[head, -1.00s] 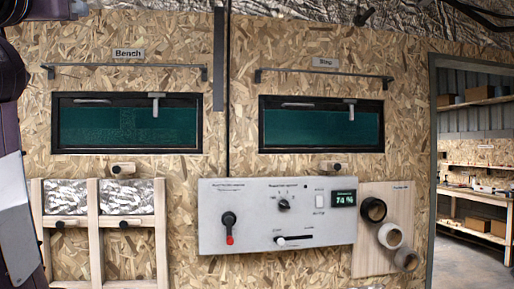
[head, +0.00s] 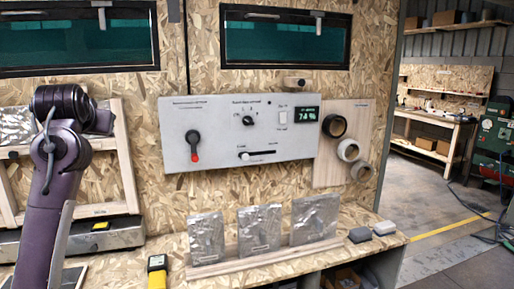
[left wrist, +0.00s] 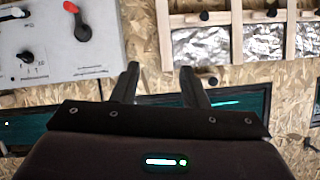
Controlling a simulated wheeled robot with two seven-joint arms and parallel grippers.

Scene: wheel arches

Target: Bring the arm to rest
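My purple left arm (head: 52,200) rises at the left of the head view, bent at a dark joint near its top. Its gripper cannot be made out in that view. In the left wrist view, which is upside down, my left gripper (left wrist: 161,82) has its two dark fingers apart, with nothing between them. Beyond the fingers are the chipboard wall and the grey control panel (left wrist: 62,38), with its red-tipped lever (left wrist: 78,20). The panel also shows in the head view (head: 225,150). My right gripper is in neither view.
A chipboard bench (head: 215,277) runs along the wall. Three foil-wrapped packs (head: 259,228) stand in a wooden rack on it. A yellow-and-black device (head: 157,270) lies left of them. Tape rolls (head: 347,150) hang on the wall. Open floor (head: 415,195) shows at right.

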